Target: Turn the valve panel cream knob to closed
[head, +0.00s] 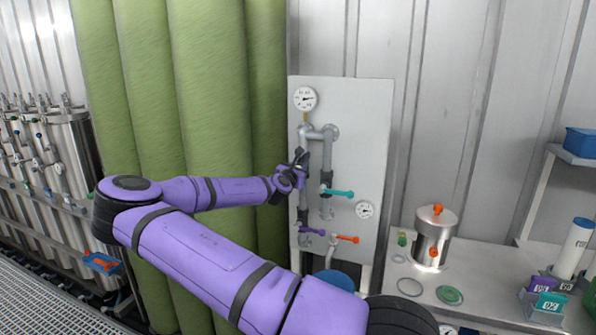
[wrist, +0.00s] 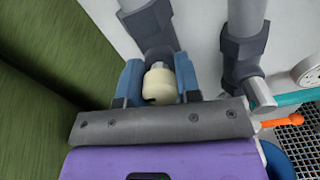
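The valve panel (head: 361,112) is a pale upright board with grey pipes, fixed against the wall. The cream knob (wrist: 160,82) shows in the wrist view on a grey pipe fitting. In the head view my gripper hides it. My gripper (wrist: 159,78) has one blue-grey finger on each side of the knob, very close to it. I cannot tell whether the fingers press on the knob or leave a thin gap. In the head view my gripper (head: 299,160) is at the upper left pipe of the panel.
A teal handle (head: 340,193), a purple handle (head: 312,231) and an orange handle (head: 346,239) sit lower on the panel. Gauges are at its top (head: 305,98) and lower right (head: 364,210). Green columns (head: 210,90) stand close on the left. A bench (head: 470,275) with a steel pot is right.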

